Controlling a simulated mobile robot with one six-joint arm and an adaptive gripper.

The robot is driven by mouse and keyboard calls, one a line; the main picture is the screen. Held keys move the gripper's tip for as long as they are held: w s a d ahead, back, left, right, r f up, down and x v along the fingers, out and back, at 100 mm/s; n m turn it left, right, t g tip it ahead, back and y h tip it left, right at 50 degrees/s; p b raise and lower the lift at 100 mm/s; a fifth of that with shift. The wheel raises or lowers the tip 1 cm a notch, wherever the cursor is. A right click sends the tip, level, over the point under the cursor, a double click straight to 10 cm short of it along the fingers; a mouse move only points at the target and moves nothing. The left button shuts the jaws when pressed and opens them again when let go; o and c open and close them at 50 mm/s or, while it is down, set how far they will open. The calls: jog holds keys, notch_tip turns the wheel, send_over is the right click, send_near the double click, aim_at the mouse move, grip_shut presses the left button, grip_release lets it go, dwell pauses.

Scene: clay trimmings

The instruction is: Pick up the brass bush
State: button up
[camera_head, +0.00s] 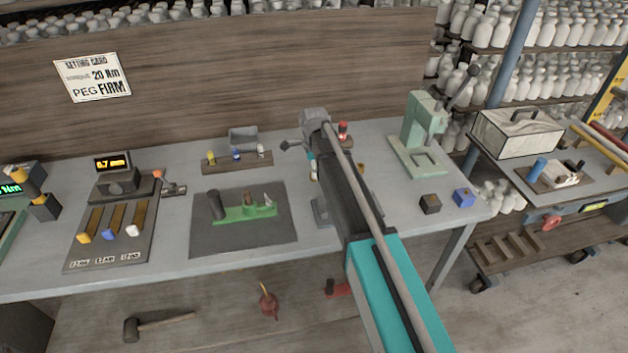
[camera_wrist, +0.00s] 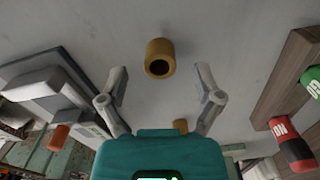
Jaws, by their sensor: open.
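The brass bush (camera_wrist: 160,58) is a short hollow tan cylinder on the grey table top, near the top middle of the wrist view. Its dark bore faces the camera. My gripper (camera_wrist: 161,78) is open, with one finger on each side of the bush's line and clear gaps between. The bush appears just beyond the fingertips, and I see no contact. A second small brass-coloured piece (camera_wrist: 180,126) shows behind the teal gripper body. In the head view, my arm hides most of this area; a small tan piece (camera_head: 361,165) shows right of it.
A wooden rack (camera_wrist: 284,82) with red and green handles stands at the wrist view's right. A grey stand (camera_wrist: 45,83) is at its left. The head view shows a dark mat (camera_head: 280,230) with a green fixture, and a pale green press (camera_head: 420,160).

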jog(key=shift+f+b, duration=0.8)
jog(key=shift+f, duration=0.3)
grip_shut()
